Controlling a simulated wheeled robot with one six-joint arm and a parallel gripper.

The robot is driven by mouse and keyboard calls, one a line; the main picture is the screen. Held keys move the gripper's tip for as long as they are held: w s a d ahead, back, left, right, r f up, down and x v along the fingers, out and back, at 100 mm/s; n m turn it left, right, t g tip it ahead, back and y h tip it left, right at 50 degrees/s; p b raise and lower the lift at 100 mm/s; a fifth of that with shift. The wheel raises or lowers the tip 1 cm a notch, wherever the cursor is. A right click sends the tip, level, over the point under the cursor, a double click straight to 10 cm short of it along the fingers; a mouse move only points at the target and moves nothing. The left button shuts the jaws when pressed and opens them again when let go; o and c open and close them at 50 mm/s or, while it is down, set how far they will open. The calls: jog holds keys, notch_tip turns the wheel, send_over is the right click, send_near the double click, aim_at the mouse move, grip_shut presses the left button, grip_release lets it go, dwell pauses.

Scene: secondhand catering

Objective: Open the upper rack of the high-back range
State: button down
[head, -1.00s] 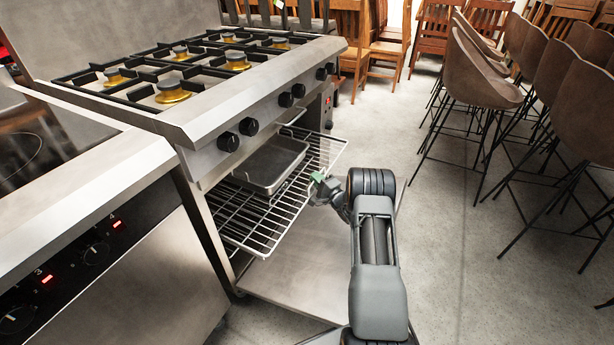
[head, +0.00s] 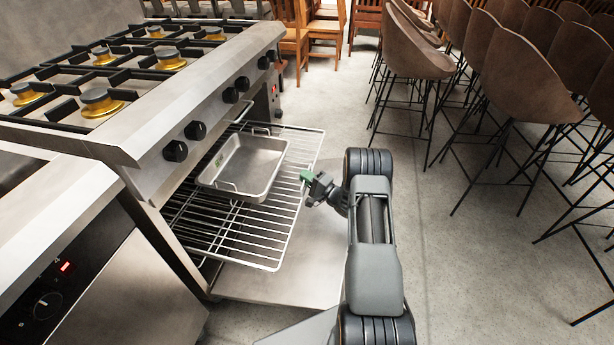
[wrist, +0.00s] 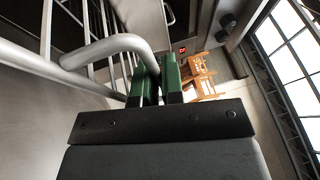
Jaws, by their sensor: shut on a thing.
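The high-back range (head: 215,105) stands at the left in the head view, with its oven door folded down. Its upper rack (head: 262,235), a silver wire shelf, sticks well out of the oven over the door. A metal roasting pan (head: 245,165) rests on the rack. My gripper (head: 306,177) is at the rack's front edge, its green fingertips shut on the front bar. In the wrist view the green fingers (wrist: 157,85) are close together by the bent end of the rack's bar (wrist: 105,46). The exact contact is partly hidden by the fingers.
The lowered oven door (head: 300,275) lies beneath the rack. A second appliance (head: 110,270) with a red display adjoins the range at lower left. Brown bar stools (head: 525,75) stand at the right, wooden chairs (head: 325,35) at the back. The floor between is clear.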

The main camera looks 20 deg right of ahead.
jog(key=shift+d, duration=0.1)
jog(key=c, duration=1.3)
grip_release()
jog(key=p+v, duration=0.2)
jog(key=v, duration=1.1)
jog(key=shift+s+d, duration=0.15)
jog(key=shift+s, duration=0.15)
jog(key=shift+p, duration=0.3)
